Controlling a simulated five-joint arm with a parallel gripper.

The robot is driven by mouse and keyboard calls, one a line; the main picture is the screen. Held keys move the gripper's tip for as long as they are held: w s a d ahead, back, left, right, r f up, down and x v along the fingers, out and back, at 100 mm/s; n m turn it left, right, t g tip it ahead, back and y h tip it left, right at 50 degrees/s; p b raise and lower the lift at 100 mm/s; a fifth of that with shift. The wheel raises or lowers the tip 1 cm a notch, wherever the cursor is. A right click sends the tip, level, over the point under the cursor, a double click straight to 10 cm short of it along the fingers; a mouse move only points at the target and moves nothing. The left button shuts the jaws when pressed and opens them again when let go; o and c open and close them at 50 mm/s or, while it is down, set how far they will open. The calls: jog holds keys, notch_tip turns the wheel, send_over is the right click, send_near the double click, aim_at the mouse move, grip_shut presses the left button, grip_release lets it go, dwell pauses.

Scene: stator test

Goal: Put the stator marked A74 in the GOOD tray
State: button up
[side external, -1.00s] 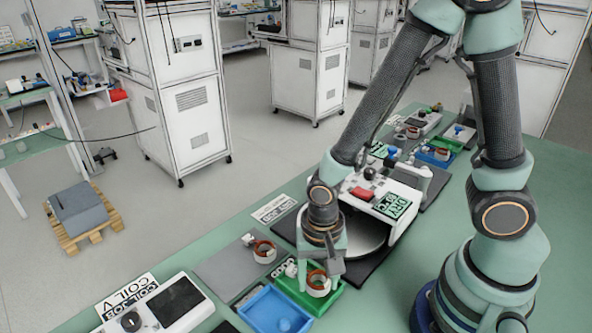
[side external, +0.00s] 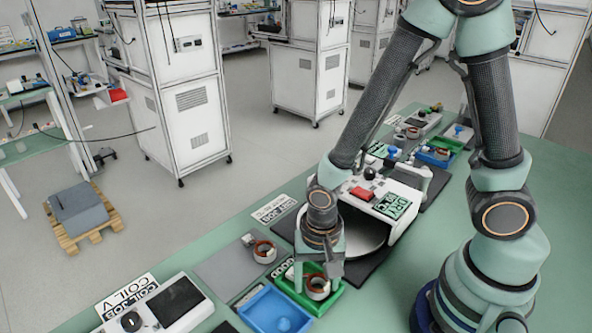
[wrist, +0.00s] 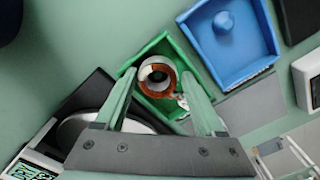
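A stator (side external: 318,288), a pale ring with copper windings, sits in the green tray (side external: 297,300), beside a label reading GOOD. In the wrist view the stator (wrist: 157,76) lies inside the green tray (wrist: 166,43). No A74 marking is legible on it. My gripper (side external: 318,274) is over this tray, pointing down. In the wrist view my gripper (wrist: 160,75) has its fingers apart on either side of the stator, with visible gaps. Another copper-wound stator (side external: 264,252) rests on the grey mat (side external: 222,269); its marking is not legible either.
A blue tray (side external: 247,317) with a blue round piece stands close beside the green tray. A white tester (side external: 396,193) with a round dark plate is behind my gripper. A white box labelled COIL (side external: 160,305) stands at the front left. Green bench surface is open to the right.

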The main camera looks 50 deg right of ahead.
jog(key=shift+o, duration=0.4)
jog(key=shift+s, duration=0.2)
jog(key=shift+d, duration=0.1)
jog(key=shift+r, duration=0.15)
notch_tip(320, 180, up, 12)
jog(key=shift+w, duration=0.15)
dwell(0.5)
jog(key=w+d+r+n+t, duration=0.4)
jog(key=d+r+n+t, duration=0.1)
jog(key=d+r+n, duration=0.4)
notch_tip(320, 180, up, 2)
jog(key=shift+d+r, duration=0.2)
jog(key=shift+d, duration=0.5)
